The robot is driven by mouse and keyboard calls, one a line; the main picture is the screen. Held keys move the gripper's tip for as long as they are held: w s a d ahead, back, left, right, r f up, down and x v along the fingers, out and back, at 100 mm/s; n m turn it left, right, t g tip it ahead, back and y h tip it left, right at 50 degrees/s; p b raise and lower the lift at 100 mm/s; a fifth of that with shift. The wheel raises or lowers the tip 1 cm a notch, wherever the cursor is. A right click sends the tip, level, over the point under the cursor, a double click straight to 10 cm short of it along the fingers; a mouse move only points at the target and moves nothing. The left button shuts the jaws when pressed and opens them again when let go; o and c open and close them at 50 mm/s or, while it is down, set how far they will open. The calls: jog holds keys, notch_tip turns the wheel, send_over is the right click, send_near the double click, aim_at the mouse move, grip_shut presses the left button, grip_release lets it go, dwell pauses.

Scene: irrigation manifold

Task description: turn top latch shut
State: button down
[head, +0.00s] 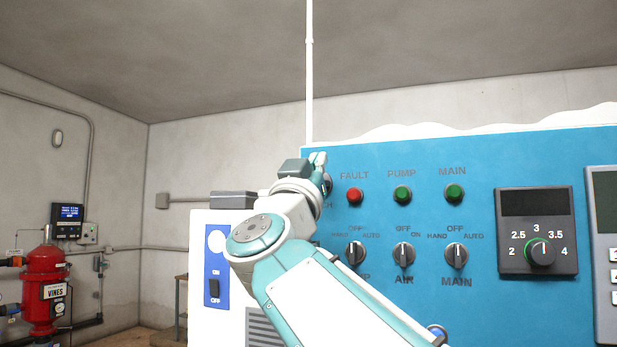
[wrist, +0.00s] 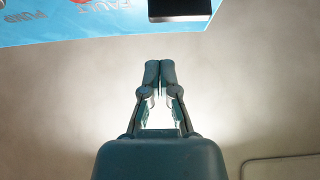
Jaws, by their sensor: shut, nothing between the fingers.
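In the head view my gripper (head: 325,180) is at the panel's upper left, partly hidden by my wrist.
A red FAULT lamp (head: 355,195) and selector knobs (head: 355,253) are just right of my arm. A dial unit (head: 537,230) is further right. A white cabinet (head: 212,262) stands left, and a red tank (head: 45,285) far left. Space above the panel is open except a thin white pipe (head: 309,80).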

jog(key=shift+w+d+f, duration=0.25)
jog(key=shift+w+f, duration=0.25)
jog(key=shift+w, duration=0.15)
jog(key=shift+w+d+f, duration=0.25)
jog(key=shift+w+f, duration=0.2)
jog(key=shift+w, duration=0.15)
jog(key=shift+d, duration=0.1)
